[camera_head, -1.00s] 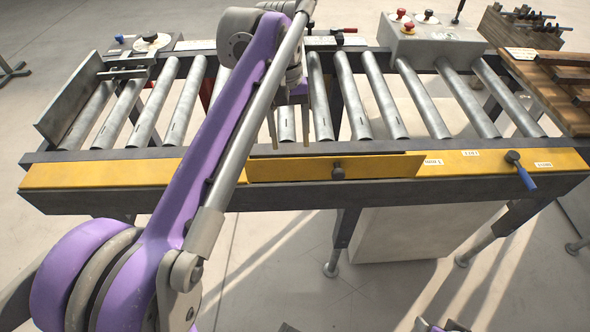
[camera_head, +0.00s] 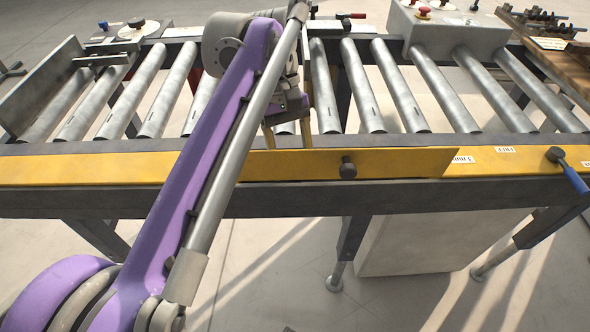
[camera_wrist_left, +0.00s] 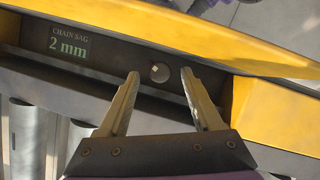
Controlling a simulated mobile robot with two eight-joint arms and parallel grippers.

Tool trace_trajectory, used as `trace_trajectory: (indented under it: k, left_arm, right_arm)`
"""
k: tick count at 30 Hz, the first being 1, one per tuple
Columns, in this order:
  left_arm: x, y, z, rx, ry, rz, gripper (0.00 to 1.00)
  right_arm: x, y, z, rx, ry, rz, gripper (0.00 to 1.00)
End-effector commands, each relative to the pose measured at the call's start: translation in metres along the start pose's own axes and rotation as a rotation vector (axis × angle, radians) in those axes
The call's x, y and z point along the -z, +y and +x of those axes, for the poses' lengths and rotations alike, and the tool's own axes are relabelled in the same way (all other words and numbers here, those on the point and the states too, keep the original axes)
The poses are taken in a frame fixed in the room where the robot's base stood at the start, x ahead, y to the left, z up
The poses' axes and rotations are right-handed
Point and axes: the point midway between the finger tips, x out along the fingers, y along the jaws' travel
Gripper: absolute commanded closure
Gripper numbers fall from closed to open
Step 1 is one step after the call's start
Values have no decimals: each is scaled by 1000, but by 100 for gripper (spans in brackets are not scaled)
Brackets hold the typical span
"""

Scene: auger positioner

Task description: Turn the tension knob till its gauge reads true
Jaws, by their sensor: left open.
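In the left wrist view, a dark recess holds a gauge (camera_wrist_left: 68,47) reading "CHAIN SAG 2 mm" in pale green. To its right is a small round pale knob or screw head (camera_wrist_left: 160,73), probably the tension knob. My left gripper (camera_wrist_left: 159,74) is open, its two fingers on either side of that round part in the picture. I cannot tell whether they touch it. In the head view my left gripper (camera_head: 288,146) points down behind the raised yellow panel (camera_head: 400,163), which hides the recess and gauge. My right gripper is out of view.
A black knob (camera_head: 347,168) sits on the yellow panel's front. A blue-handled lever (camera_head: 570,172) and small labels, one reading "3 mm" (camera_head: 463,159), are to the right. Conveyor rollers (camera_head: 402,88) lie behind. A grey control box with a red button (camera_head: 424,12) stands at the back.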

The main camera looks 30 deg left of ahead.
Motion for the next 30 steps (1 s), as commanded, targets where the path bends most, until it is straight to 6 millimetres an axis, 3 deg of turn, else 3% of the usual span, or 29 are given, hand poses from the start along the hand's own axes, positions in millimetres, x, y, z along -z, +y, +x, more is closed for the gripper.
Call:
trace_trajectory:
  k: [5, 14, 25, 30]
  left_arm:
    - [0, 0, 16, 0, 0, 0, 33]
    - [0, 0, 18, -1, 1, 0, 33]
    - [0, 0, 18, 0, 1, 0, 96]
    - [0, 0, 18, 0, 1, 1, 100]
  right_arm:
    - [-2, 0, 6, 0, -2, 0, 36]
    - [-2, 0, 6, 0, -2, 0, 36]
    - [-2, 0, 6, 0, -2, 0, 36]
    - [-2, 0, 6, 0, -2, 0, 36]
